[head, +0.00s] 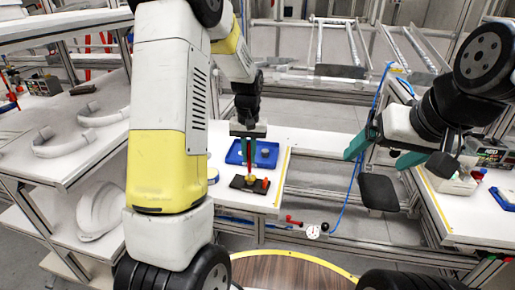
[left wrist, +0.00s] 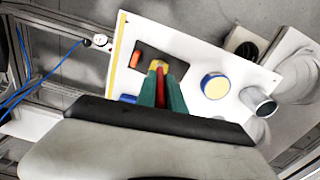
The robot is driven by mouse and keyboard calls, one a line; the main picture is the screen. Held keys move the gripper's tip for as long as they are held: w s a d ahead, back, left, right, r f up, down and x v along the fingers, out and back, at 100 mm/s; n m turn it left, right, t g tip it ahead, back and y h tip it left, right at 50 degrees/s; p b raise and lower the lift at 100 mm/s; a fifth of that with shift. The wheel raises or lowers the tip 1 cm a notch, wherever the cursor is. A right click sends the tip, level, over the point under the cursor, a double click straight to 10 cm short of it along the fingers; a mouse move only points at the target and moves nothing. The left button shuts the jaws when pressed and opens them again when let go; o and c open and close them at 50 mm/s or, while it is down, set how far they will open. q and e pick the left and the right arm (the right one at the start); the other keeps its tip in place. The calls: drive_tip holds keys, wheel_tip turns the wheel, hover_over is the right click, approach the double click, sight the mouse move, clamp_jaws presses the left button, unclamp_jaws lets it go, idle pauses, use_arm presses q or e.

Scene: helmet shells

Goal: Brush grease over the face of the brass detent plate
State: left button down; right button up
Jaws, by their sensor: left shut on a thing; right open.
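My left gripper (head: 248,139) is shut on a red-handled tool, seemingly the brush (head: 249,161), which points down over the dark base (head: 239,186) on the white table. The brush also shows as a red strip between the green fingers in the left wrist view (left wrist: 161,90). A small yellow piece, seemingly the brass detent plate (left wrist: 155,64), lies on the dark base right by the fingertips. The brush tip is hidden, so I cannot tell whether it touches the plate. My right gripper (head: 385,153) is open and empty, in the air right of the table.
A blue tray (head: 235,155) lies behind the dark base. An orange piece (left wrist: 136,59) is at the base's edge. Shelves with white shells (head: 99,210) stand left.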

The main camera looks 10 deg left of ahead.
sight(249, 143)
use_arm(q)
drive_tip(key=shift+r, duration=3.2)
drive_tip(key=shift+f, duration=0.1)
